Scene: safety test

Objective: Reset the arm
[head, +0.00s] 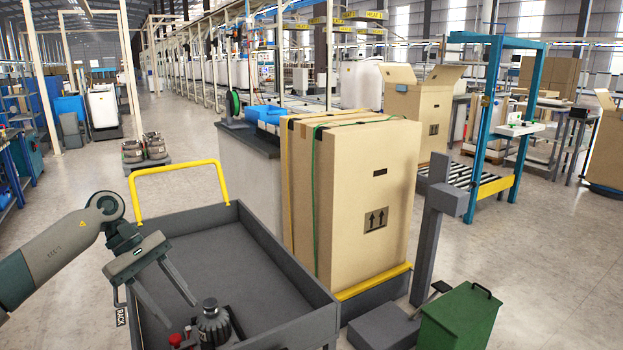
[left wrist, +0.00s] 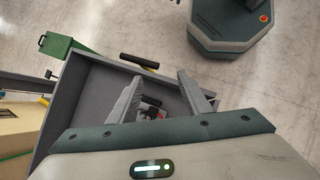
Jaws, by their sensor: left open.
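My left arm (head: 60,250) comes in from the left in the head view, reaching over the near left part of a grey cart. My left gripper (head: 180,314) is open, with its two fingers spread and pointing down toward the cart's tray. Nothing is between the fingers in the head view. In the left wrist view the open fingers (left wrist: 161,77) extend over the tray, with small dark and red items showing between and beyond them. The gap between fingertips and items is hard to judge. My right gripper is in neither view.
The grey cart (head: 215,250) has raised walls and a yellow handle (head: 178,168). A dark ridged part (head: 213,325) and a red-topped item (head: 175,340) lie in its near end. A tall strapped carton (head: 365,200) and a green box (head: 460,320) stand right. Open floor lies left.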

